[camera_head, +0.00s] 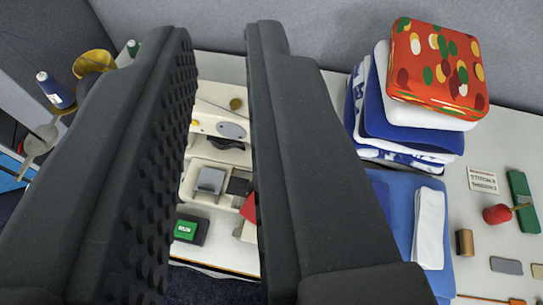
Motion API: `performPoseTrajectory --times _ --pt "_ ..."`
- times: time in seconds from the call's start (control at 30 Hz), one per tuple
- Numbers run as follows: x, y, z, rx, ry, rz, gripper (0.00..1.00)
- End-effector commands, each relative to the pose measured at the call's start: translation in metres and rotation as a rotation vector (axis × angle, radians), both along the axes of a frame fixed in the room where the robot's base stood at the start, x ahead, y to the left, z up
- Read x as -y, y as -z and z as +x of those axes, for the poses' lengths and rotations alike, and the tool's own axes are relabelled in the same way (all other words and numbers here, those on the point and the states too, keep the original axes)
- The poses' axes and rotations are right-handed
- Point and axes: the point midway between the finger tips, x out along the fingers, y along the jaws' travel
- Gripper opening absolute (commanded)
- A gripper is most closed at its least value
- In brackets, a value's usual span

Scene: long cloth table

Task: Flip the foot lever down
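My gripper (220,42) is open, with its two dark fingers wide apart and nothing between them. Through the gap I see a cream sewing machine (215,118) on the table, beyond and below the fingers. A grey plate (210,181) and a dark part beside it show on the machine's bed. A red part (249,207) shows at the edge of the right finger, which partly hides it. I cannot tell whether this is the foot lever, and no lever is clearly visible. The fingers hide both sides of the machine.
A green-topped black box (187,228) lies near the table's front edge. Small sewing items, including a red pincushion-like thing (497,214), lie far right. Thread spools (55,90) stand at left.

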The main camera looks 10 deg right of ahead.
Motion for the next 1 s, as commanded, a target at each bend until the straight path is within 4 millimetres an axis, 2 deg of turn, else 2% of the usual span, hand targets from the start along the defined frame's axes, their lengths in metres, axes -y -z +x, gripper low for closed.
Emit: performPoseTrajectory --times 0.17,0.3,0.5,0.7,0.83,1.0 --pt "0.002 0.031 0.042 -0.125 0.037 0.016 0.00" --pt "0.005 0.066 0.074 -0.237 0.074 0.036 0.00" --pt "0.011 0.121 0.108 -0.396 0.130 0.062 0.00" --pt "0.017 0.176 0.131 -0.548 0.190 0.087 0.00" --pt "0.022 0.211 0.140 -0.639 0.229 0.101 0.00" --pt "0.025 0.245 0.143 -0.725 0.266 0.114 0.00"
